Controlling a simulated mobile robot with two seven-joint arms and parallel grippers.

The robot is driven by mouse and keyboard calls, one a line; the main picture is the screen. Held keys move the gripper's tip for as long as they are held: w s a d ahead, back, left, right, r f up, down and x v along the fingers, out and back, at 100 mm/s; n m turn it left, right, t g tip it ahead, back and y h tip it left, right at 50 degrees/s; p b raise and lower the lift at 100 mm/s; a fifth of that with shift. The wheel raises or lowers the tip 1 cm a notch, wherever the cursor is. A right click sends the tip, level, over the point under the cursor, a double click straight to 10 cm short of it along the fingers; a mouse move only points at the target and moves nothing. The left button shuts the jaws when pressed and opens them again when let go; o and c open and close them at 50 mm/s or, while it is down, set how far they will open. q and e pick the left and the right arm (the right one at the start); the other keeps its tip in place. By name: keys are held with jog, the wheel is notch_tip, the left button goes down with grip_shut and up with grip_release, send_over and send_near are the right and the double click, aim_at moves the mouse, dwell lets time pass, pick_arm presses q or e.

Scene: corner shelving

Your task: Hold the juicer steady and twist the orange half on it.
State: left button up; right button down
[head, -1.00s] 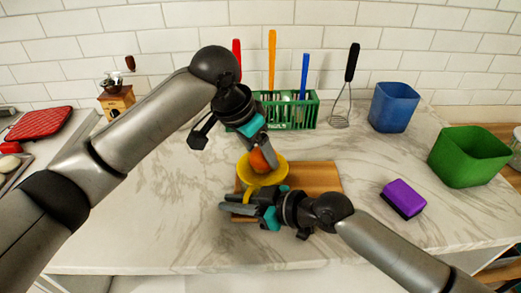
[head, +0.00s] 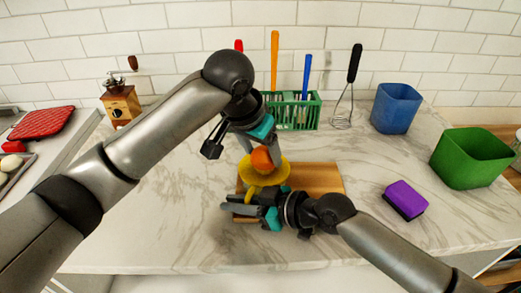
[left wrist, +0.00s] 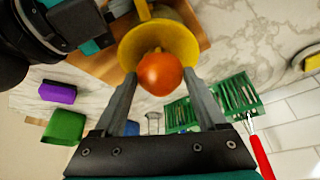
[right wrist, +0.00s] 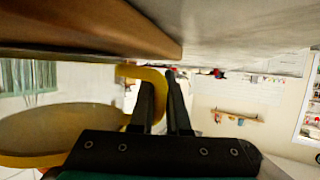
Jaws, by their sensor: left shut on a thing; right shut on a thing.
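The yellow juicer (head: 281,170) stands on the wooden board. It also shows in the left wrist view (left wrist: 186,43). The orange half (head: 261,160) sits over the middle of the juicer's dish. My left gripper (head: 259,156) is above the juicer, shut on the orange half; in the left wrist view the orange half (left wrist: 160,74) lies between its fingers. My right gripper (head: 236,205) is low at the board's front left, shut on the juicer's yellow handle (right wrist: 152,78). The contact between orange half and juicer cone is hidden.
The wooden board (head: 318,178) lies under the juicer. A green rack (head: 298,115) with utensils and a whisk (head: 343,110) stand behind. A blue bin (head: 394,108), green bin (head: 468,158) and purple sponge (head: 405,198) are to the right. The counter at left is mostly clear.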

pick_arm(q)
jog(key=n, duration=0.1)
jog(key=n+y, duration=0.1)
jog(key=n, duration=0.2)
jog(key=shift+s+d+f+y, duration=0.25)
jog(key=shift+s+f+y, duration=0.05)
jog(key=shift+y, duration=0.1)
pick_arm(e)
jog(key=shift+a+r, duration=0.1)
pick_arm(q)
jog(key=n+y, duration=0.1)
jog(key=n, duration=0.2)
jog(key=shift+t, duration=0.3)
jog(key=m, duration=0.1)
jog(key=m+h, duration=0.1)
jog(key=m, duration=0.1)
jog(key=m+h, duration=0.1)
jog(key=m, duration=0.1)
jog(key=shift+w+a, duration=0.15)
jog(key=shift+a, duration=0.15)
jog(key=m, duration=0.2)
jog(key=m+g+h, duration=0.1)
jog(key=m, duration=0.1)
jog(key=m+g, duration=0.1)
jog(key=m, duration=0.1)
jog(key=shift+w+a+m+h, duration=0.1)
jog(key=shift+a+m+h, duration=0.2)
jog(key=shift+h, duration=0.1)
